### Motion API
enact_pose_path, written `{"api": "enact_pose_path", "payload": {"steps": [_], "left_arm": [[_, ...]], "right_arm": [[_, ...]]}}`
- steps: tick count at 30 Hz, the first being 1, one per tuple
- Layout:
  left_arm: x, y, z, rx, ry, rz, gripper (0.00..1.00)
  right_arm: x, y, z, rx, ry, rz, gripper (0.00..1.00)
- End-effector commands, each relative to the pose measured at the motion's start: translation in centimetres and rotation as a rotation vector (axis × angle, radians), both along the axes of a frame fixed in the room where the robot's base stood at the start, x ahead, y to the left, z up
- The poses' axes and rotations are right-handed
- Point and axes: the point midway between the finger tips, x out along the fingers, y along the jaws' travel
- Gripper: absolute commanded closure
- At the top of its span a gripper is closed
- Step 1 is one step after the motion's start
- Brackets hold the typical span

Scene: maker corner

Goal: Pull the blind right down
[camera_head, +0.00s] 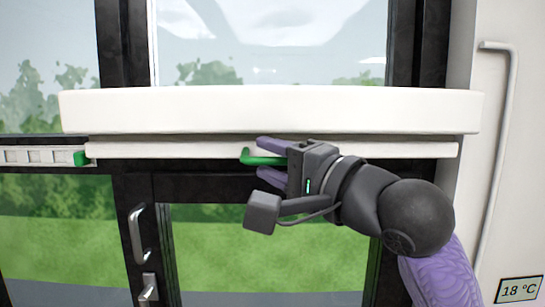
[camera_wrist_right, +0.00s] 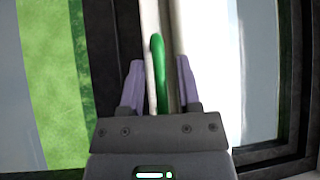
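The blind is rolled up. Its white housing (camera_head: 270,108) spans the window, and its white bottom bar (camera_head: 170,150) sits right below the housing. A green handle (camera_head: 262,159) is on the bar; it also shows in the right wrist view (camera_wrist_right: 158,62). My right gripper (camera_head: 264,157) is at the handle, with one purple finger above it and one below. In the right wrist view the fingers (camera_wrist_right: 160,80) are spread on both sides of the handle, with gaps visible, so the gripper is open around it. My left gripper is out of view.
A black-framed glass door with a metal handle (camera_head: 138,235) is below. A white strip with a green end (camera_head: 80,158) is at the left. A grey rail (camera_head: 505,130) and an 18 °C display (camera_head: 519,289) are at the right. The glass below the bar is uncovered.

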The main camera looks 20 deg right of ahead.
Motion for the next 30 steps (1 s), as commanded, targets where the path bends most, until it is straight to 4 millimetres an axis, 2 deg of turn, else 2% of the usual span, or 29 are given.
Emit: {"api": "enact_pose_path", "payload": {"steps": [1, 5, 6, 30], "left_arm": [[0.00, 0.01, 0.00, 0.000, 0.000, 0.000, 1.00], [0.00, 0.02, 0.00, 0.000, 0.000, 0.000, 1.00], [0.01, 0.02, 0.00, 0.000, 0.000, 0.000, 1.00], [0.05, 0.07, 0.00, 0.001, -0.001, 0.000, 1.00]], "right_arm": [[-0.01, -0.01, -0.01, 0.000, 0.000, 0.000, 0.70], [-0.01, -0.02, 0.00, 0.000, 0.000, 0.000, 0.98], [-0.01, -0.02, 0.00, 0.000, 0.000, 0.000, 1.00], [-0.02, -0.04, 0.02, 0.000, 0.000, -0.001, 1.00]]}}
